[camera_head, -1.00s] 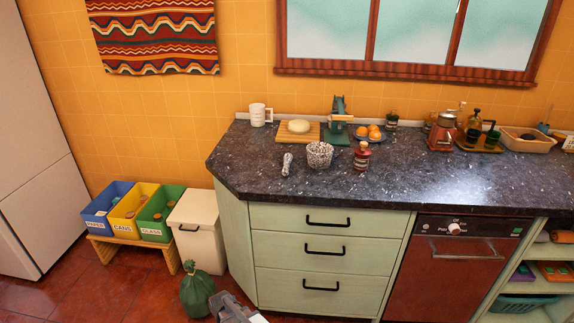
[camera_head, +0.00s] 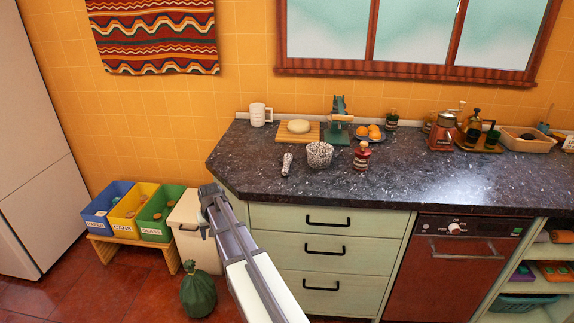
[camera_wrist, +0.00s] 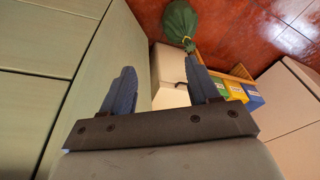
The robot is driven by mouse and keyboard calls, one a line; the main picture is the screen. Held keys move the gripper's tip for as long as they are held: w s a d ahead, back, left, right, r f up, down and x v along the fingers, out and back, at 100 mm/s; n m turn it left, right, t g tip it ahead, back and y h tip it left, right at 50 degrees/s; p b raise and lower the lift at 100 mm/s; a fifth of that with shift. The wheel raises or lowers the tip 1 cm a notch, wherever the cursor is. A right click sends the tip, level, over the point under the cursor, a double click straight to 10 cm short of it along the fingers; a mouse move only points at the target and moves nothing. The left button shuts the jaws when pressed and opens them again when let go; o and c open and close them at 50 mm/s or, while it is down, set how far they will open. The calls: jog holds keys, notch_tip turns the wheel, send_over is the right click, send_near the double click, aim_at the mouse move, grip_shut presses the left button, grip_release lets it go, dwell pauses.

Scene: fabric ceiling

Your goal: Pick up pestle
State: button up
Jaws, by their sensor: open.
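The pestle (camera_head: 287,164) is a small speckled grey-white piece on the dark countertop (camera_head: 235,165), near its front left part. It stands just left of a speckled mortar (camera_head: 319,154) and apart from it. My gripper (camera_head: 209,192) is in front of the counter's left corner, lower and to the left of the pestle. In the wrist view my gripper (camera_wrist: 161,88) is open with nothing between its two fingers. The pestle does not show in the wrist view.
A red-labelled bottle (camera_head: 362,156) stands right of the mortar. Behind are a cutting board (camera_head: 283,138) with a pale round item, a white mug (camera_head: 258,115) and a green scale-like device (camera_head: 338,125).

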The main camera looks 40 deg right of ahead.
jog(key=w+d+r+t, duration=0.1)
jog(key=w+d+r, duration=0.1)
jog(key=r, duration=0.3)
jog(key=w+d+r+t, duration=0.1)
jog(key=w+d+r, duration=0.15)
jog(key=r, duration=0.35)
notch_tip(320, 180, up, 18)
jog(key=f+m+g+h, duration=0.1)
jog(key=m+h, duration=0.2)
jog(key=m, duration=0.3)
send_over(286, 167)
jog(key=s+a, duration=0.3)
jog(key=a, duration=0.1)
jog(key=x, duration=1.2)
jog(key=shift+s+d+f, duration=0.2)
jog(key=shift+d+f, duration=0.15)
jog(key=shift+d, duration=0.1)
grip_shut()
